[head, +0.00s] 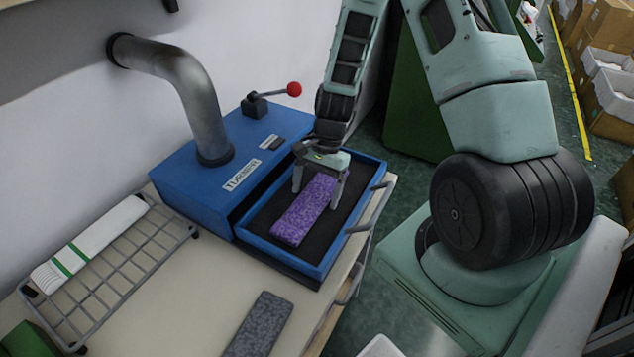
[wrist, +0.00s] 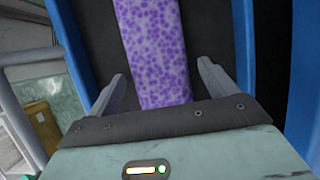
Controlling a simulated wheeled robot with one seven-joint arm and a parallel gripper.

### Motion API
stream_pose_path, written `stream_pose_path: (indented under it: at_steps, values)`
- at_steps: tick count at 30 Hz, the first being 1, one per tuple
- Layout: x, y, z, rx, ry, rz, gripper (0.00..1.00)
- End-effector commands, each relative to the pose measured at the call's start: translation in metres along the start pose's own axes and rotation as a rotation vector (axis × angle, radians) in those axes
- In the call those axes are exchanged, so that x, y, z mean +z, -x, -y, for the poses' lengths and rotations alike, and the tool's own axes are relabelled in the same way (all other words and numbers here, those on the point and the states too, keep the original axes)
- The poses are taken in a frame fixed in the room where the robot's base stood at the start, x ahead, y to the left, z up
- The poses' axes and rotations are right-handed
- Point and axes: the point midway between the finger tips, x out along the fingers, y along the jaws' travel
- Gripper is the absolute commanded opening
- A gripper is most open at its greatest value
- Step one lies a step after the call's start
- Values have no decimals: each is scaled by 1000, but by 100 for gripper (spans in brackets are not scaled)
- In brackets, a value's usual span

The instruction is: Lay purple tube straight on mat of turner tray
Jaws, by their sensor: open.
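The purple tube (head: 304,211) lies flat on the dark mat (head: 259,231) of the blue turner tray (head: 311,272). It runs roughly along the tray's length, from the front part toward the back. My gripper (head: 318,197) is over the tube's far part, with one finger on each side and the jaws open. In the wrist view the purple tube (wrist: 152,52) runs between the two fingers (wrist: 160,92), with a gap on both sides. Its far end is partly hidden by my gripper.
The blue turner machine (head: 215,190) with a metal pipe and a red-knobbed lever stands behind the tray. A grey tube (head: 258,325) lies on the table in front. A wire rack (head: 125,262) holds a white tube with green stripes (head: 90,243) at left.

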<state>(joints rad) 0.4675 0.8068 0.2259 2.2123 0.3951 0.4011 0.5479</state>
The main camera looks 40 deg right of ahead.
Motion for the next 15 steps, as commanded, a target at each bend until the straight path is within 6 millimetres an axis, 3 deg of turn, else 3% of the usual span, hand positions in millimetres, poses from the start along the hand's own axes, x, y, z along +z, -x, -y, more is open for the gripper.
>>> stream_pose_path:
  at_steps: [5, 15]
  values:
    - [0, 15, 1, -3, 2, -4, 84]
    - [0, 83, 1, -4, 1, -5, 84]
